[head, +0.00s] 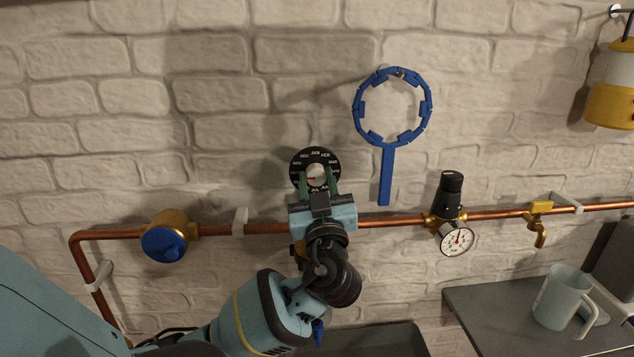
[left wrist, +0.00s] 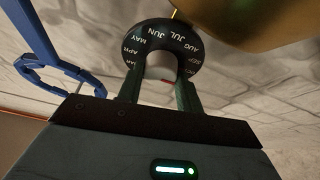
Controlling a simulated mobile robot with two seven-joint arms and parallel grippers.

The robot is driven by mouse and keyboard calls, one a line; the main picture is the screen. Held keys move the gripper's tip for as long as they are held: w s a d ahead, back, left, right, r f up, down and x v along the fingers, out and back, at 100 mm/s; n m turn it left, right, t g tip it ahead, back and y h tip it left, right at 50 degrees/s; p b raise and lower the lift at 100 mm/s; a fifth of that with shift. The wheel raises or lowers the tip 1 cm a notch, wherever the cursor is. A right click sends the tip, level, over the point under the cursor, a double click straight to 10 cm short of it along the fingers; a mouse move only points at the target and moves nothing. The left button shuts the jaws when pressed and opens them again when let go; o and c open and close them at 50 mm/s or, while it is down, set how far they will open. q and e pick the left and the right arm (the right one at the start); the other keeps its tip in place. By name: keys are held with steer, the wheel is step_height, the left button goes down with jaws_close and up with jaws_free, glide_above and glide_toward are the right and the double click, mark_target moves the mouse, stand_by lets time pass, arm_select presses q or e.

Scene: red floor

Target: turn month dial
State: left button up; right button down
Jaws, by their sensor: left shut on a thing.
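The month dial (head: 317,155) is a black ring with white month names and a pale centre, on the brick wall above the copper pipe. In the left wrist view the dial (left wrist: 158,36) shows names such as MAY, JUN, JUL and AUG. My left gripper (head: 318,185) reaches up to it from below. Its two green fingers (left wrist: 161,92) stand on either side of the pale centre and are shut on the dial. A red pointer mark shows at the centre. The fingers and gripper body hide the ring's lower part in the head view. My right gripper is not in view.
A copper pipe (head: 385,219) runs below the dial, with a blue-capped valve (head: 165,241), a pressure gauge (head: 457,239) and a yellow tap (head: 539,212). A blue ring wrench (head: 386,175) hangs close right. A mug (head: 561,297) stands on a grey counter (head: 490,310).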

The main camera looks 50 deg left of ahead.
arm_select(q)
steer(key=shift+f, duration=0.1)
steer(key=shift+m+t+h, duration=0.3)
steer(key=shift+m, duration=0.2)
steer(key=shift+m+t+b, duration=0.3)
steer(key=shift+m+b, duration=0.15)
steer(key=shift+m, duration=0.35)
steer(key=shift+s+m+t+h, duration=0.1)
steer(key=shift+m+t+h, duration=0.4)
steer(key=shift+m, duration=0.5)
steer(key=shift+a+r+m+t+h+p, duration=0.15)
steer(key=shift+m+h+p, duration=0.25)
steer(key=shift+m, duration=0.4)
steer(key=shift+d+r+m+t+h+p, duration=0.1)
steer(key=shift+m+t+h+p, duration=0.25)
steer(key=shift+m, duration=0.45)
steer(key=shift+f+m, duration=0.1)
steer(key=shift+m, duration=0.3)
steer(key=o, duration=1)
